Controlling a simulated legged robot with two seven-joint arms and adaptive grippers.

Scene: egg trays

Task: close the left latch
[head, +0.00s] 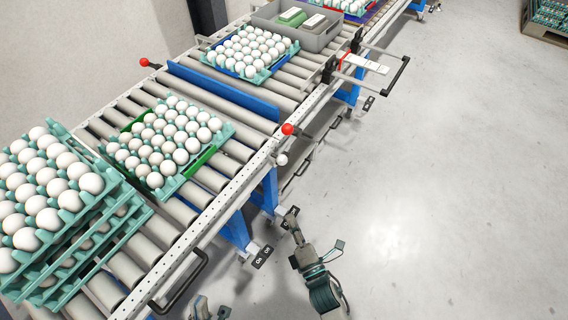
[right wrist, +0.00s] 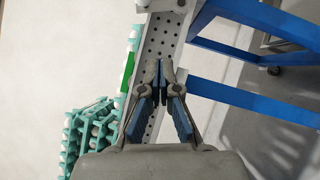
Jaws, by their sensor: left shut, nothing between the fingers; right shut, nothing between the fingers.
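A red ball knob (head: 288,129) stands at the near rail of the roller conveyor, with a white ball (head: 282,159) just below it. Another red ball knob (head: 144,62) is on the far rail, at the other end of a blue cross bar (head: 222,88). I cannot tell which of these is the left latch. My right gripper (head: 292,215) is shut and empty, below the near knob and apart from it. In the right wrist view its fingertips (right wrist: 159,65) appear over the perforated rail (right wrist: 163,38). My left gripper (head: 207,306) shows only partly at the bottom edge, shut and empty.
Egg trays stand on the rollers: a stack (head: 128,225) at left, one tray (head: 222,133) in the middle, one (head: 262,76) beyond the bar. A grey bin (head: 317,39) is farther back. A black handle (head: 181,284) juts from the near rail.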

